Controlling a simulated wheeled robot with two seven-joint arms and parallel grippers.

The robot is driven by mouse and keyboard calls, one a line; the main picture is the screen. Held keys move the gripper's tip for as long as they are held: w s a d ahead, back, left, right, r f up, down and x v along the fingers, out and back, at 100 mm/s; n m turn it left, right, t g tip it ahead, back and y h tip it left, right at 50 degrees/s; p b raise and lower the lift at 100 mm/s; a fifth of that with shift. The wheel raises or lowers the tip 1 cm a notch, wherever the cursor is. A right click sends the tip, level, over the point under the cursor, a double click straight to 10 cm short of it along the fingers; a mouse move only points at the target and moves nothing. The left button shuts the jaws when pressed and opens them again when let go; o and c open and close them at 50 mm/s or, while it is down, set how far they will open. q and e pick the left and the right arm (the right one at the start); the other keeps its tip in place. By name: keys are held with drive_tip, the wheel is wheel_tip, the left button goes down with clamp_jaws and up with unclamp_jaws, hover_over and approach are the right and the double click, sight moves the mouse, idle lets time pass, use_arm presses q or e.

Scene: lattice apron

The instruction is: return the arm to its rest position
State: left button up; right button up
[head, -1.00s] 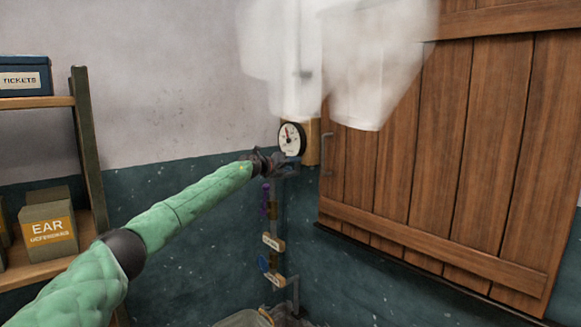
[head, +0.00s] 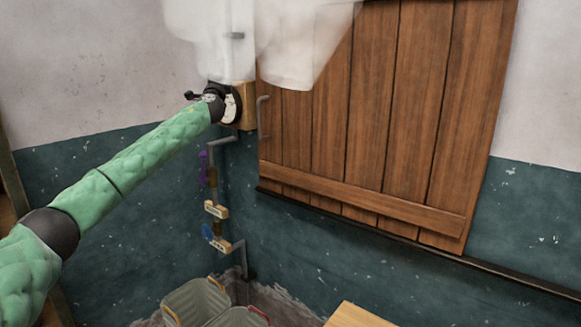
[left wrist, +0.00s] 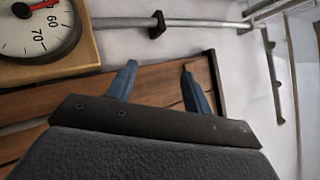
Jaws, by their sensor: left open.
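My left arm, in a green quilted sleeve, reaches in from the left in the head view. Its gripper (head: 192,95) is raised in front of the round dial gauge (head: 231,104) and partly covers it. In the left wrist view the two blue fingers of the gripper (left wrist: 158,84) stand apart with nothing between them. The gauge (left wrist: 36,28) shows at the upper left there, with a red needle and the numbers 60 and 70. My right gripper is not in view.
A wooden plank shutter (head: 370,120) with a handle (head: 262,117) is right of the gauge. Below are pipes with a purple lever (head: 202,168) and a blue lever (head: 207,232). Grey bins (head: 196,298) stand on the floor. White steam (head: 290,35) hangs above.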

use_arm(q)
drive_tip(key=s+d+f+n+g+y, duration=0.2)
drive_tip(key=s+d+n+y, duration=0.35)
drive_tip(key=s+n, duration=0.35)
drive_tip(key=s+d+f+n+g+h, duration=0.25)
drive_tip(key=s+f, duration=0.45)
drive_tip(key=f, duration=0.6)
drive_tip(key=s+d+f+n+g+h, duration=0.1)
drive_tip(key=s+f+g, duration=0.3)
drive_tip(key=s+f, duration=0.6)
drive_tip(key=s+d+f+n+g+h, duration=0.15)
drive_tip(key=s+f+g, duration=0.3)
drive_tip(key=f, duration=1.05)
drive_tip(key=s+a+f+n+g+h, duration=0.1)
drive_tip(key=s+a+f+g, duration=0.15)
drive_tip(key=s+f, duration=1.25)
drive_tip(key=s+a+f+n+g+h, duration=0.1)
drive_tip(key=s+f+n+g, duration=0.15)
drive_tip(key=s+f, duration=1.2)
drive_tip(key=s+f+g, duration=0.4)
drive_tip(key=s+f, duration=1.2)
drive_tip(key=s, duration=0.5)
drive_tip(key=shift+d+g, duration=0.25)
drive_tip(key=shift+g, duration=0.05)
